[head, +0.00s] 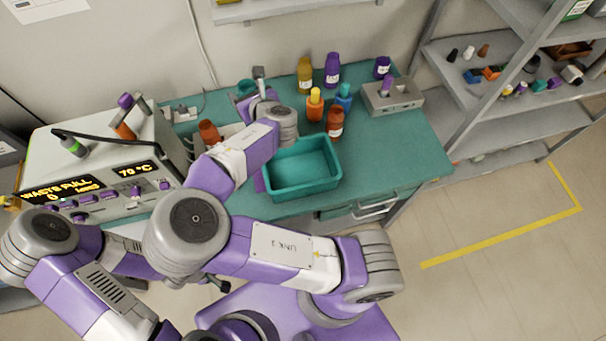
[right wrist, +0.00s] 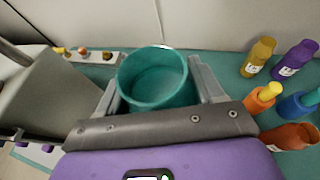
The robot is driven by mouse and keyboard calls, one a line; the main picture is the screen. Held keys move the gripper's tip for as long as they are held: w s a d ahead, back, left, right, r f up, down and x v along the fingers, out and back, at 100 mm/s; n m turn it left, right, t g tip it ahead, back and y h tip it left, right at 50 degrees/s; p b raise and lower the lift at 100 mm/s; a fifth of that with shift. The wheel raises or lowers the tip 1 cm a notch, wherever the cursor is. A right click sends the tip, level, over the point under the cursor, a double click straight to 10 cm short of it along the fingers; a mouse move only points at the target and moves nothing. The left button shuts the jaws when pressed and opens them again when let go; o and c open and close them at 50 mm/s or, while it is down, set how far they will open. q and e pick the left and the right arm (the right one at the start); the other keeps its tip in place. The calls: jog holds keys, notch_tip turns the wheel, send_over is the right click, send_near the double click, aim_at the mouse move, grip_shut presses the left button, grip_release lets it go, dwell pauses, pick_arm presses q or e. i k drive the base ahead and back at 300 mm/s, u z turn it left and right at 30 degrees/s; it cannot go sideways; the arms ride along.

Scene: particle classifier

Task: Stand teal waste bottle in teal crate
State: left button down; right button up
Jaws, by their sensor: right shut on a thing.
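My right gripper (head: 259,76) is over the far left part of the bench, shut on a round teal vessel (head: 245,87), which looks like the teal waste bottle. In the right wrist view the vessel (right wrist: 152,92) sits between the two fingers, its wide round rim facing the camera; its lower part is hidden. I cannot tell whether its base touches the bench. The teal crate (head: 327,187) stands nearer the front edge, to the right of my right forearm. The part of its floor that shows is bare. My left gripper is not in view.
Yellow (head: 305,76), purple (head: 332,70), orange (head: 314,107), blue (head: 343,98) and red-brown (head: 335,123) bottles stand behind the crate. A grey block (head: 393,98) is at right. The machine (head: 90,160) reading "WASTE FULL" is at left. The bench right of the crate is clear.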

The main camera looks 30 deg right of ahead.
aim_at(300, 174)
jog(key=k, duration=0.25)
jog(key=z, duration=2.6)
jog(key=k, duration=1.1)
jog(key=u, duration=1.95)
jog(key=i, duration=0.5)
jog(key=z, duration=0.05)
